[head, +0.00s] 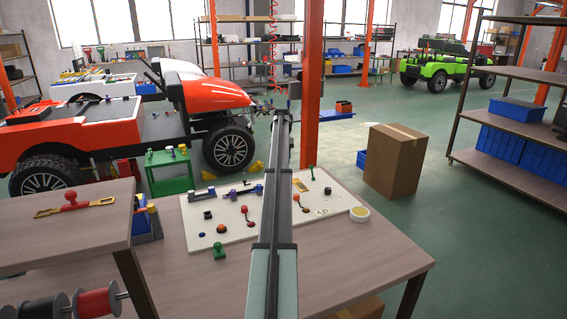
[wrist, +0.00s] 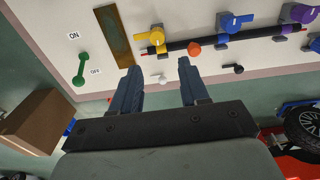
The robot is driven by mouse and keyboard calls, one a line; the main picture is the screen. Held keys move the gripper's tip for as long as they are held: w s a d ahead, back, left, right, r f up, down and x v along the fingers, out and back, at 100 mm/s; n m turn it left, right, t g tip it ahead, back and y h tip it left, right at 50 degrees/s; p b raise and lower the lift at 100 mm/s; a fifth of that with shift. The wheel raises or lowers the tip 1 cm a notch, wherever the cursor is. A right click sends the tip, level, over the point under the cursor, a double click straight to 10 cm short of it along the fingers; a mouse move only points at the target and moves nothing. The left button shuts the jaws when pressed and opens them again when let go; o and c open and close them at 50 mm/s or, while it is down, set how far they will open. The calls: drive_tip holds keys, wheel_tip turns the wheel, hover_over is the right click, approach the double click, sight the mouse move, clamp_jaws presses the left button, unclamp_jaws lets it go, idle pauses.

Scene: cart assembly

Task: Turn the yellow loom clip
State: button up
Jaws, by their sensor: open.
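The yellow loom clip (wrist: 153,40) sits on a dark loom bar (wrist: 176,47) on the white panel, near the bar's left end in the wrist view. My gripper (wrist: 158,65) is open and empty. A blue clip (wrist: 231,23) and a purple clip (wrist: 295,14) sit farther right on the same bar. In the head view my arm hides the yellow clip and the fingertips. The blue (head: 232,195) and purple (head: 212,191) clips show left of my arm.
An orange knob (wrist: 194,49) is close to the right fingertip, and a white knob (wrist: 162,79) shows between the fingers. A brass plate (wrist: 115,37) and green lever (wrist: 81,68) are left of the clip. The panel (head: 200,228) lies on a table (head: 345,265).

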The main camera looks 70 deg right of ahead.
drive_tip(key=shift+s+f, duration=0.4)
drive_tip(key=shift+f, duration=0.25)
wheel_tip(320, 180, down, 9)
drive_tip(key=shift+r, duration=0.2)
drive_tip(key=c, duration=0.6)
drive_tip(key=n, duration=0.9)
drive_tip(key=shift+r, duration=0.1)
drive_tip(key=n, duration=0.4)
drive_tip(key=shift+n, duration=0.4)
drive_tip(key=n, duration=0.4)
drive_tip(key=shift+w, duration=0.1)
drive_tip(key=o, duration=0.8)
